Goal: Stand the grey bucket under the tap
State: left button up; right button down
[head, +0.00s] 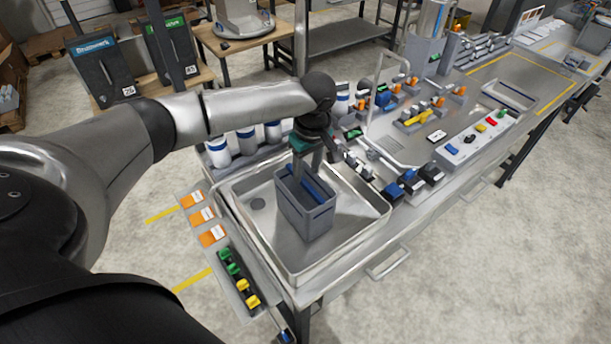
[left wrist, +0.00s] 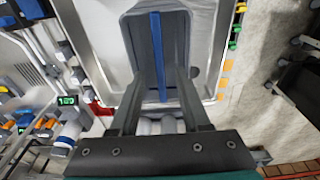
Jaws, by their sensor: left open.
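The grey bucket (head: 306,214) stands upright in the metal sink basin (head: 262,238). A blue bar (head: 313,186) runs across its open top. In the left wrist view the bucket (left wrist: 130,40) and blue bar (left wrist: 157,40) lie straight ahead of the fingers. My left gripper (head: 307,170) is open over the bucket's top, with one finger on each side of the bar; I cannot tell whether they touch it. A bent metal pipe (head: 372,92), possibly the tap, rises behind and right of the basin. My right gripper is not in view.
White-and-blue canisters (head: 246,139) line the back of the basin. Blue and black blocks (head: 411,180) crowd its right side. Orange-and-white cards (head: 202,215) and green and yellow pieces (head: 238,277) lie along the left edge. The basin has bare floor around the bucket.

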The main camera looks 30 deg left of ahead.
pick_arm(q)
notch_tip(320, 180, up, 8)
jog(key=d, duration=0.1)
jog(key=shift+s+r, duration=0.2)
jog(key=shift+s, duration=0.05)
